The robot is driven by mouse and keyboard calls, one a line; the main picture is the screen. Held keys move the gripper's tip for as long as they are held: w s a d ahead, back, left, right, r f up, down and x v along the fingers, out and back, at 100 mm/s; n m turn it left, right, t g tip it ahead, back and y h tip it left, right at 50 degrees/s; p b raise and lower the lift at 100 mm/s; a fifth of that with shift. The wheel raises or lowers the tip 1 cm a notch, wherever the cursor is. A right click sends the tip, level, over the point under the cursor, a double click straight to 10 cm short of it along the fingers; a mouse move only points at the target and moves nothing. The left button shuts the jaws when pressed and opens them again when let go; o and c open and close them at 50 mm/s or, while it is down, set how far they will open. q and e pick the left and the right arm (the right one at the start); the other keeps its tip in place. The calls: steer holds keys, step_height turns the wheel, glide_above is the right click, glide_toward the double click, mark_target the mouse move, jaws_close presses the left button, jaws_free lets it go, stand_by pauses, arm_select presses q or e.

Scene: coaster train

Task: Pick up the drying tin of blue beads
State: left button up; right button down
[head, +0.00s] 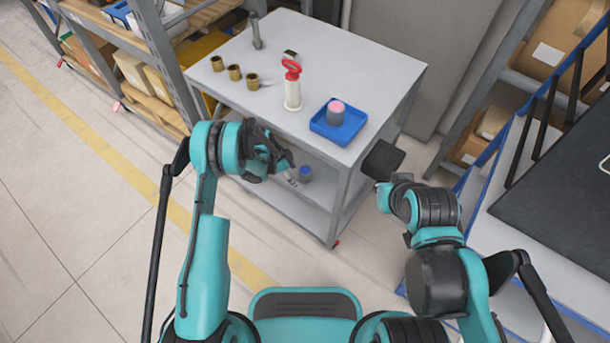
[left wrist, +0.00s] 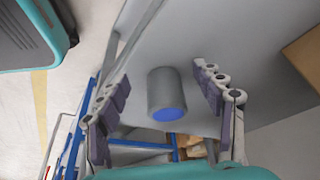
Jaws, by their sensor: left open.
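The tin of blue beads (head: 305,174) stands on the lower shelf of the grey cart, its blue top showing. In the left wrist view the tin (left wrist: 163,88) is a grey cylinder with a blue end. My left gripper (head: 287,170) is at the cart's open side, just left of the tin. In the left wrist view the two fingers of my left gripper (left wrist: 163,74) are spread wide, one on each side of the tin, with gaps showing. My right gripper (head: 384,180) is right of the cart beside a dark square piece; its fingers are not clear.
The cart top (head: 335,65) is just above my left gripper. It bears a blue tray (head: 325,131) with a pink-topped tin (head: 335,109), a red-and-white tool (head: 292,88) and several brass cups (head: 235,73). Loaded shelving stands at left; a dark-topped table (head: 560,190) is at right.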

mark_target(303, 170)
arm_select(q)
steer(key=d, duration=0.1)
steer(key=d+b, duration=0.1)
steer(key=d, duration=0.1)
steer(key=w+d+f+b, duration=0.1)
steer(key=shift+d, duration=0.25)
steer(key=shift+f, duration=0.15)
steer(key=c, duration=1.3)
steer(key=shift+r, duration=0.2)
